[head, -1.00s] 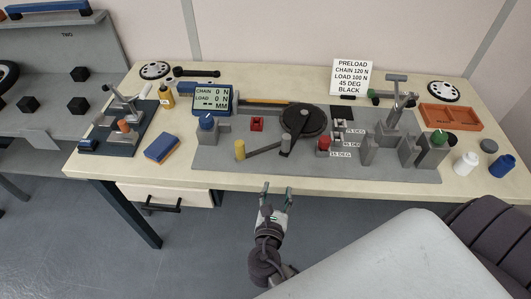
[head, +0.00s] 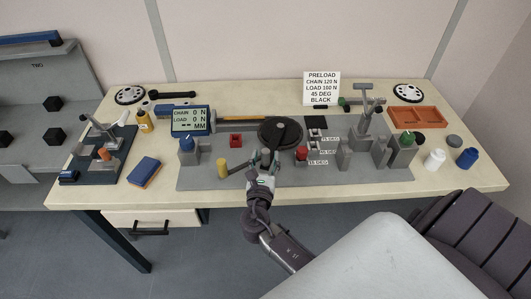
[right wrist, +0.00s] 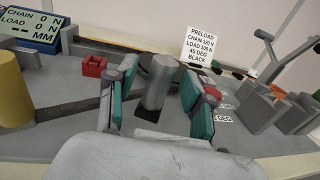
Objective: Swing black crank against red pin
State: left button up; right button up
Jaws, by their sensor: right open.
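The black crank (head: 279,130) is a dark arm on a round black disc, pointing towards the front of the grey plate. In the right wrist view, an upright grey post (right wrist: 158,84) stands over a black patch that looks like the crank's end. My right gripper (head: 264,157) is open, its fingers on either side of the post; contact cannot be told. The red pin (head: 301,154) stands right of the gripper, near the angle labels. In the right wrist view the red pin (right wrist: 212,93) is partly hidden by the right finger. My left gripper is out of view.
A yellow cylinder (head: 222,169) with a grey bar stands left of the gripper. A red block (head: 235,140) sits behind it. Grey upright brackets (head: 344,154) stand to the right. A sign (head: 321,89) reads 45 DEG, BLACK; the display (head: 190,120) shows 0 N twice.

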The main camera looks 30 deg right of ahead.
jog(key=shift+w+d, duration=0.4)
jog(key=shift+w, duration=0.05)
grip_shut()
jog(key=shift+s+d, duration=0.1)
jog(key=shift+s, duration=0.05)
